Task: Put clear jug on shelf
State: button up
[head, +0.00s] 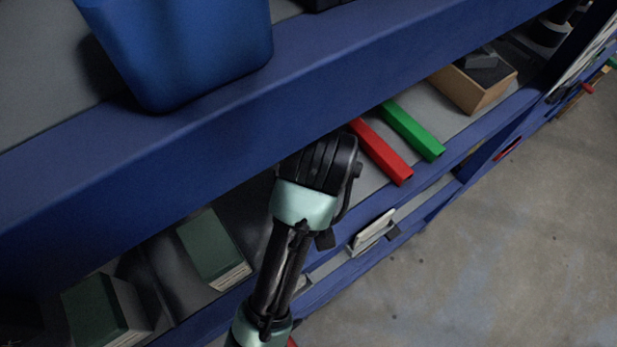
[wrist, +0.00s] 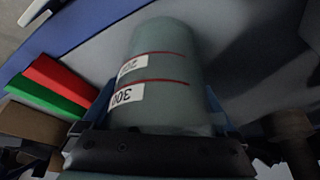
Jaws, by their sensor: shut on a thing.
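The clear jug (wrist: 165,65) fills the middle of the wrist view. It looks grey-green and see-through, with red lines and white labels reading 200 and 300. My gripper (wrist: 165,112) is shut on the jug, with a blue finger at each side of it. The head view shows my arm reaching in under the blue upper shelf edge (head: 330,85); the jug and gripper are hidden there. The grey shelf (head: 440,108) with a blue front edge lies below. Whether the jug touches the shelf surface cannot be told.
A red bar (head: 382,155) and a green bar (head: 412,132) lie on the shelf to the right of my arm. A wooden box (head: 480,95) stands farther right. A blue bin (head: 190,50) stands on the upper shelf. Green boxes (head: 210,245) sit at lower left.

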jog(key=shift+s+d+r, duration=0.1)
jog(key=shift+s, duration=0.1)
jog(key=shift+w+f, duration=0.1)
jog(key=shift+f, duration=0.2)
jog(key=o, duration=1.1)
jog(key=shift+r, duration=0.1)
jog(key=shift+r, duration=0.1)
